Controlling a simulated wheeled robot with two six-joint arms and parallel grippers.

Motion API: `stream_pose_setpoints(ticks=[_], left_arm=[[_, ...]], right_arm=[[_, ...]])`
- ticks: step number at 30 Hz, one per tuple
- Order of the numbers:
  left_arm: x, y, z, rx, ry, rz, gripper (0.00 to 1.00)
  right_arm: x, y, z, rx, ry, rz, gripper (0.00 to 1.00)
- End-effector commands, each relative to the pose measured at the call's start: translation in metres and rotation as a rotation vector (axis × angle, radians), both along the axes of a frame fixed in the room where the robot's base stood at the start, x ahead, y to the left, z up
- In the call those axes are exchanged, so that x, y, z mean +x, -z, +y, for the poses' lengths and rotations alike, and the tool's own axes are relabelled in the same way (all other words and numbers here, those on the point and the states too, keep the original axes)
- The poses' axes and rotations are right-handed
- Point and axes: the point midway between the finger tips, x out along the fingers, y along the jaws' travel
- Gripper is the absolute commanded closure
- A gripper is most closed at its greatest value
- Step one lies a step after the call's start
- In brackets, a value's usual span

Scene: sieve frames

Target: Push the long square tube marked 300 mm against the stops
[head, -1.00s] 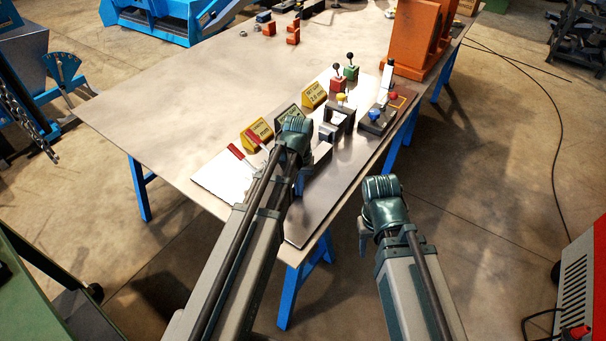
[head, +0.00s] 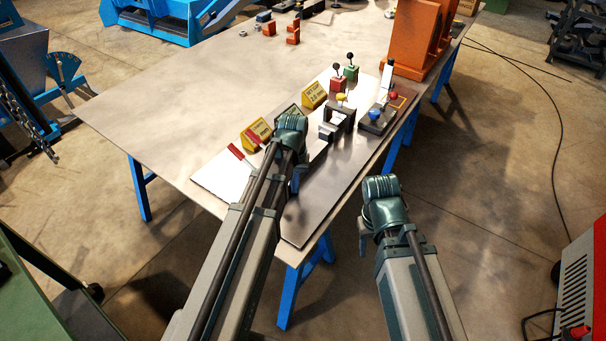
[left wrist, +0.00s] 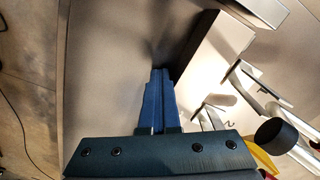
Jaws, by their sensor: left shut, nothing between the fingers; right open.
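My left gripper (head: 298,180) is low over the near part of the steel plate, with its blue fingers shut and empty. In the left wrist view, the fingers (left wrist: 160,85) point at the plate, just left of a pale square-edged bar (left wrist: 212,58). This looks like the long square tube; I cannot read a marking or tell whether the fingers touch it. In the head view my left arm hides the tube. The stops cannot be made out. My right gripper (head: 363,235) is open and empty, off the table's right edge.
The steel plate (head: 325,205) carries red-handled clamps (head: 237,152), yellow signs (head: 257,131), a dark square frame (head: 341,116) and a fixture with coloured knobs (head: 377,119). A large orange block (head: 415,40) stands farther back. The table's left part is clear.

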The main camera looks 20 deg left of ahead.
Motion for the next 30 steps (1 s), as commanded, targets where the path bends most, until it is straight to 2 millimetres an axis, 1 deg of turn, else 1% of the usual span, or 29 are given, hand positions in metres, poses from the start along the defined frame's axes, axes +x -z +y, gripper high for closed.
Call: stream_pose_setpoints(ticks=[9,17,20,30], left_arm=[[-0.004,0.000,-0.009,0.000,0.000,0.001,1.00],[-0.004,-0.002,-0.011,-0.001,0.000,0.001,1.00],[-0.004,-0.007,-0.011,-0.001,0.000,0.001,1.00],[-0.004,-0.040,-0.011,-0.001,0.000,0.001,1.00]], right_arm=[[0.000,0.000,0.000,0.000,0.000,0.000,0.50],[0.000,-0.002,0.000,0.000,0.000,0.000,0.50],[0.000,-0.007,0.000,0.000,0.000,0.000,0.50],[0.000,-0.040,0.000,0.000,0.000,0.000,0.50]])
